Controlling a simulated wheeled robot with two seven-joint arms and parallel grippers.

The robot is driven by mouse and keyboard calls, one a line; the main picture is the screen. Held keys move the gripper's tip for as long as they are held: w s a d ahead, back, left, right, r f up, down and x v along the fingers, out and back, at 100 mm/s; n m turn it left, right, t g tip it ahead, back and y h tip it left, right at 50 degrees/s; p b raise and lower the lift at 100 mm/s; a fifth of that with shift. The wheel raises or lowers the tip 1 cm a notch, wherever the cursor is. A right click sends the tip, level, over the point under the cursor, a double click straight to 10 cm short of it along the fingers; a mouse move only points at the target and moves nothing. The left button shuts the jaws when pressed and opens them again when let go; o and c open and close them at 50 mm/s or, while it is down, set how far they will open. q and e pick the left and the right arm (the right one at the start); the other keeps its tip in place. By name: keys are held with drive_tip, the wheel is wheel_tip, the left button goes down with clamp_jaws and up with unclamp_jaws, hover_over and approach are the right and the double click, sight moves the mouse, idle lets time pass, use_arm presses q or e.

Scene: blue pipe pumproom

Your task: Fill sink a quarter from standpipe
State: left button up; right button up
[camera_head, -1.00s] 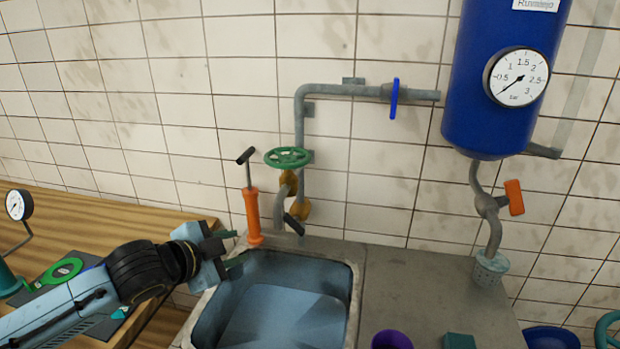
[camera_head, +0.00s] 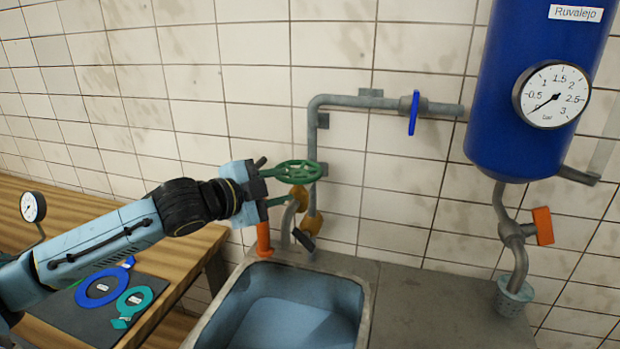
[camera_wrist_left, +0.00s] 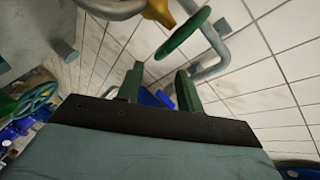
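The sink (camera_head: 365,300) is a grey basin with a blue inside at the bottom of the head view. I cannot tell whether the lighter blue at its bottom is water. Behind it stands the standpipe, with a green handwheel (camera_head: 292,171), yellow fittings and a grey spout (camera_head: 287,226). My left gripper (camera_head: 273,188) is open at the left side of the handwheel. In the left wrist view the handwheel (camera_wrist_left: 183,35) lies ahead of the spread, empty fingers (camera_wrist_left: 160,80). I cannot tell whether they touch it. My right gripper is not in view.
An orange hand pump (camera_head: 263,238) stands behind the sink, partly hidden by my gripper. A blue tank (camera_head: 505,130) with a gauge and an orange-handled valve (camera_head: 543,226) is at right. A blue valve handle (camera_head: 413,113) sits on the wall pipe. A wooden table (camera_head: 200,255) is at left.

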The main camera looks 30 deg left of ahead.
sight(302, 183)
use_arm(q)
drive_tip(key=p+x, duration=0.1)
drive_tip(key=x, duration=0.8)
drive_tip(key=shift+w+d, duration=0.15)
drive_tip(key=shift+f, duration=0.1)
clamp_jaws()
drive_tip(key=shift+d+f+n+y+p, duration=0.1)
drive_tip(key=shift+n+y+p, duration=0.2)
drive_tip(key=shift+p, duration=0.05)
